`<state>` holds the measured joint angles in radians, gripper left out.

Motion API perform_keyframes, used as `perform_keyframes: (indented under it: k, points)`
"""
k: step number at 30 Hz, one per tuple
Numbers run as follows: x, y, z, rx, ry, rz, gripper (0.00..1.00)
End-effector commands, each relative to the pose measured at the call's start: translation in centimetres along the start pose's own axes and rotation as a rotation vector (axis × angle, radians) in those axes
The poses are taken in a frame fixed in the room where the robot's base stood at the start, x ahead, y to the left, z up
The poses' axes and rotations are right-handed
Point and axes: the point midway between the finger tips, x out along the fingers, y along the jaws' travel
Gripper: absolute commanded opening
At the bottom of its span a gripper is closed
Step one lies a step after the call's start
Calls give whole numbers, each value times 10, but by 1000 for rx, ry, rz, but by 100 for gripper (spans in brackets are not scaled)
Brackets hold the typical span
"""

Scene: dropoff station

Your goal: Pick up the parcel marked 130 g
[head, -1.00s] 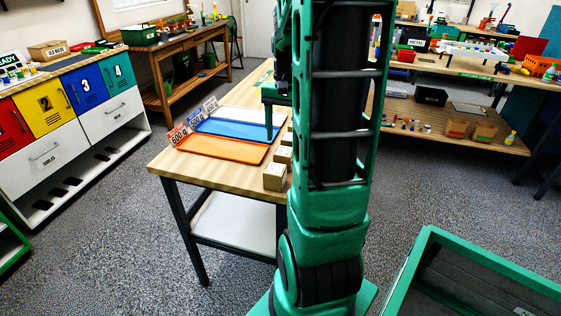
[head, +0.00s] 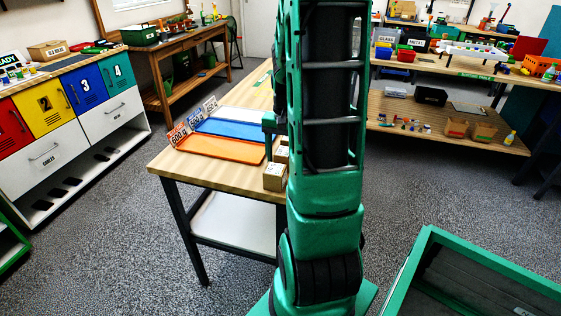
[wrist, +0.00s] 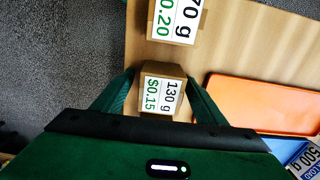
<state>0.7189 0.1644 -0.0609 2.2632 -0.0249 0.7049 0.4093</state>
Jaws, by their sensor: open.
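The parcel marked 130 g (wrist: 162,90) is a small brown cardboard box with a white label reading 130 g and $0.15. In the wrist view it lies between the two green fingers of my gripper (wrist: 159,88), which are open on either side of it. I cannot tell whether the fingers touch it. Another parcel (wrist: 178,20), with a label ending in 70 g and $0.20, sits beyond it. In the head view my arm hides most of the parcels; one box (head: 274,177) shows at the table's near edge.
The wooden table (head: 222,172) carries an orange tray (head: 222,147), a blue tray (head: 228,131) and a white tray, with weight signs (head: 180,136) at their left ends. The orange tray (wrist: 262,103) lies right of the parcels in the wrist view. A green-rimmed bin (head: 480,255) stands at right.

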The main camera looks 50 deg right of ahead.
Motion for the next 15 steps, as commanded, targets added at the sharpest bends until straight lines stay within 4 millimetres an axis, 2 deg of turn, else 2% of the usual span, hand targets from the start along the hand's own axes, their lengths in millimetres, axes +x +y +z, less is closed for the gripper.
perform_keyframes:
  k: [2, 8, 15]
  points:
    - [0, 0, 0, 0, 0, 0, 66]
    - [0, 0, 0, 0, 0, 0, 20]
    - [0, 0, 0, 0, 0, 0, 19]
